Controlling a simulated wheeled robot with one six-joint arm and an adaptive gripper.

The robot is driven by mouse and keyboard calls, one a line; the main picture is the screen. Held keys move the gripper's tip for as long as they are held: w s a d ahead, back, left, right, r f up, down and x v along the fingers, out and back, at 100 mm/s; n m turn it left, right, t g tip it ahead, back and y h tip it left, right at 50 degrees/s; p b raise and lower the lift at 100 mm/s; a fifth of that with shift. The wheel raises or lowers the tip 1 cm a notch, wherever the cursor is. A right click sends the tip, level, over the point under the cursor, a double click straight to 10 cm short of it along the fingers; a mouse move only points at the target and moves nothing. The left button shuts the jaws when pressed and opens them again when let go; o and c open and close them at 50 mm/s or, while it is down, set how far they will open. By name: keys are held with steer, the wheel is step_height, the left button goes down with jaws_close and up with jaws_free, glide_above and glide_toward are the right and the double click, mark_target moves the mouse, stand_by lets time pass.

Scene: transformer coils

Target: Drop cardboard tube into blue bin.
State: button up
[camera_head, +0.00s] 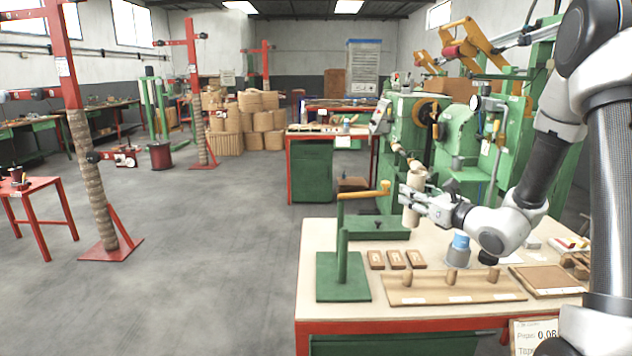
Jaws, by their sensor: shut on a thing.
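An upright beige cardboard tube (415,180) is held in my gripper (408,198) above the back part of the workbench. My gripper is shut on the tube's middle, and the tube's top and bottom stick out above and below the fingers. The tube is clear of the tabletop in this view. I cannot make out a blue bin. A small blue piece (461,241) sits on a grey cylinder on the bench, below my gripper and to the right.
The workbench (312,262) has a red edge. A green stand with an orange handle (343,270) rises at its left. Small wooden blocks (396,259) and a wooden board with pegs (430,290) lie in front. Green winding machines (465,135) stand behind. The floor at left is open.

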steer(key=d+f+m+t+h, duration=0.1)
steer(key=d+f+m+h, duration=0.1)
steer(key=f, duration=0.3)
steer(key=shift+d+f+m+t+h, duration=0.2)
steer(key=shift+d+m+t+h, duration=0.1)
steer(key=shift+d+h, duration=0.55)
steer(key=shift+a, duration=0.15)
